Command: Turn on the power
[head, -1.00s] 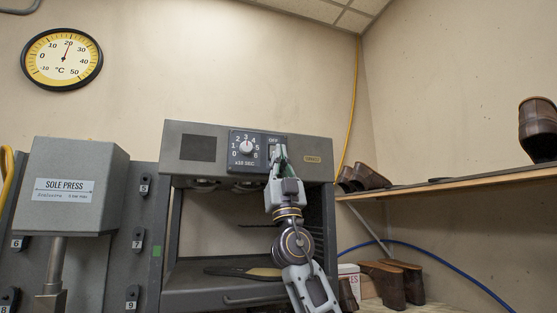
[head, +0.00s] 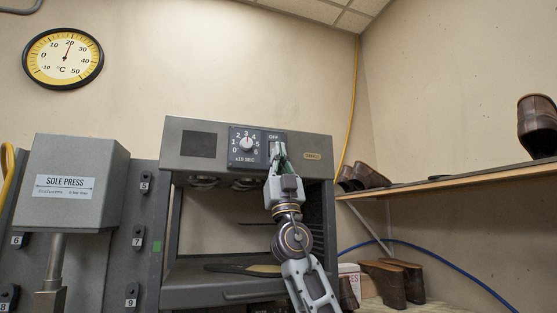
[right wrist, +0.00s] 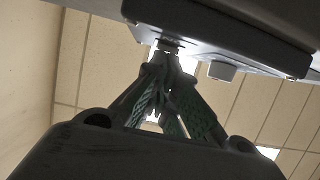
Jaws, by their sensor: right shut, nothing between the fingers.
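The grey machine (head: 320,172) has a control panel on its upper front, with a white dial knob (head: 246,144) and, right of it, a switch plate (head: 273,138) marked OFF. My right gripper (head: 279,156) is shut and empty, pointing up with its fingertips at the lower part of that plate and covering part of it. In the right wrist view its green-padded fingers (right wrist: 165,70) meet just below a small part (right wrist: 170,45) on the panel's face; whether they touch it cannot be told. The switch's position is hidden. My left gripper is not in view.
A sole press (head: 70,180) stands at the left, beside numbered hooks. A shelf (head: 450,182) with brown shoes runs along the right wall, with boots (head: 385,283) below it. A flat sole (head: 245,269) lies in the machine's open bay.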

